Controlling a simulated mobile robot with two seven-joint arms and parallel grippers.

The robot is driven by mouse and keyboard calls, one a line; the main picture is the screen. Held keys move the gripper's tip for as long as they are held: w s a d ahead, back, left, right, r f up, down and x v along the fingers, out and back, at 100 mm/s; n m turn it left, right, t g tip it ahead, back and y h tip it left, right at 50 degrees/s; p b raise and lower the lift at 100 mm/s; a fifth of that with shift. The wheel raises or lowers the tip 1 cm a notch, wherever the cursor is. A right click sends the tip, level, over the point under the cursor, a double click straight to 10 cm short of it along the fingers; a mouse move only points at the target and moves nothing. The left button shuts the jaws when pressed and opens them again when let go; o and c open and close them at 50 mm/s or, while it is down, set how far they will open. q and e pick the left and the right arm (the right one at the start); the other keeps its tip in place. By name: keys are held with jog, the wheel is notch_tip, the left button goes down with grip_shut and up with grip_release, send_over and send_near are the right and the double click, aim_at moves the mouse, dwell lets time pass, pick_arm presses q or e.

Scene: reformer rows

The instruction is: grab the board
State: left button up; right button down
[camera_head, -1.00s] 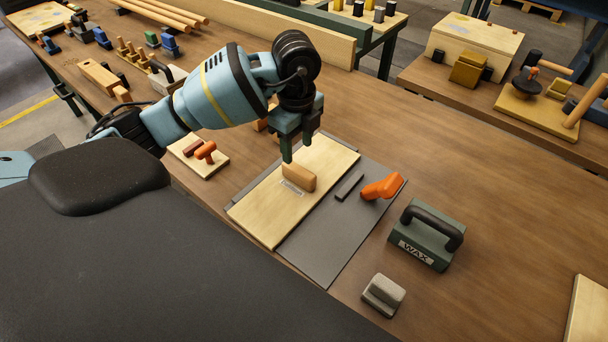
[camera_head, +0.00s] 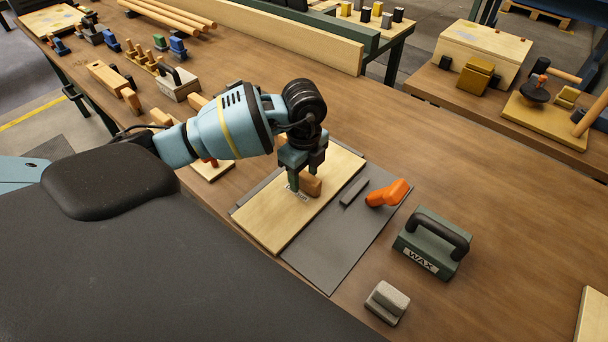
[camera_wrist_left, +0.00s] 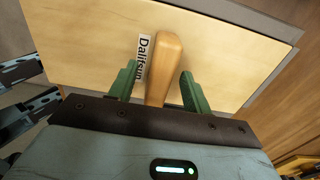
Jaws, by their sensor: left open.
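The board (camera_head: 272,228) is a pale wooden panel lying on a dark grey mat (camera_head: 323,262). A wooden block-like handle (camera_head: 311,185) stands on it beside a printed label. My left gripper (camera_head: 304,186) is open, pointing down at the handle. In the left wrist view, the handle (camera_wrist_left: 164,65) lies between the two green fingers of my left gripper (camera_wrist_left: 160,88), with a gap on each side. The label there reads "Dalifsun" and the board (camera_wrist_left: 90,45) fills most of the view. My right gripper is not in view.
A dark flat bar (camera_head: 354,191) and an orange tool (camera_head: 389,193) lie on the mat. A green WAX block (camera_head: 432,243) and a small grey block (camera_head: 387,302) stand to the right. Free tabletop (camera_head: 500,230) lies further right.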

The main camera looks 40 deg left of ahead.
aim_at(301, 175)
pick_arm(q)
jog(key=shift+c, duration=0.4)
grip_shut()
jog(key=shift+r, duration=0.1)
jog(key=shift+r, duration=0.1)
jog(key=shift+r, duration=0.3)
jog(key=r, duration=0.3)
jog(key=shift+s+a, duration=0.1)
jog(key=shift+s, duration=0.3)
jog(key=s, duration=0.5)
jog(key=s+a, duration=0.1)
jog(key=s, duration=0.4)
jog(key=s+r, duration=0.1)
jog(key=s, duration=0.4)
jog(key=shift+a+r, duration=0.1)
jog(key=shift+a, duration=0.2)
